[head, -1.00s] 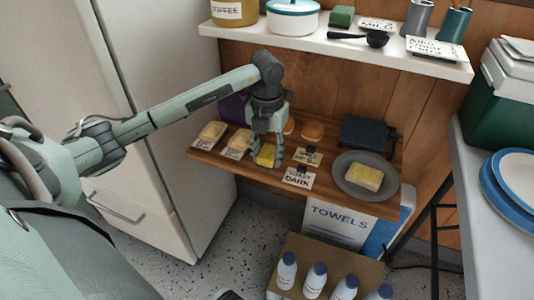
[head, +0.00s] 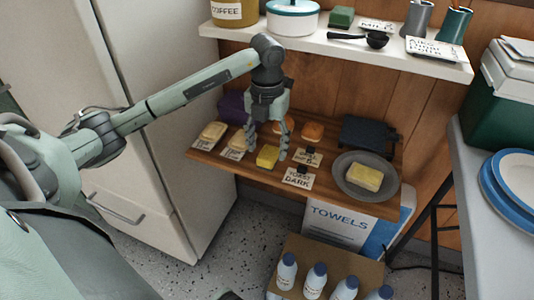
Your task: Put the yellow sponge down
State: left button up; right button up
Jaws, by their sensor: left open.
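A yellow sponge (head: 267,156) lies on the lower wooden shelf, between bread slices on the left and a card reading "DARK" on the right. My left gripper (head: 266,150) is open around and just above the sponge, with a finger on each side and the sponge's front in plain view. I cannot tell whether a finger still touches it. Another yellow block (head: 364,177) lies on a grey plate (head: 349,187) at the shelf's right. My right gripper is not in view.
Bread slices (head: 213,131), buns (head: 312,131) and label cards (head: 298,179) crowd the lower shelf (head: 222,160). The white upper shelf (head: 330,46) hangs above, with a ladle and pots. Several bottles (head: 315,281) stand below. A white fridge (head: 140,190) is at left.

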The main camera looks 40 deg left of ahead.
aim_at(267, 156)
pick_arm(q)
notch_tip(267, 156, up, 4)
jog(key=shift+r, duration=0.15)
dwell(0.6)
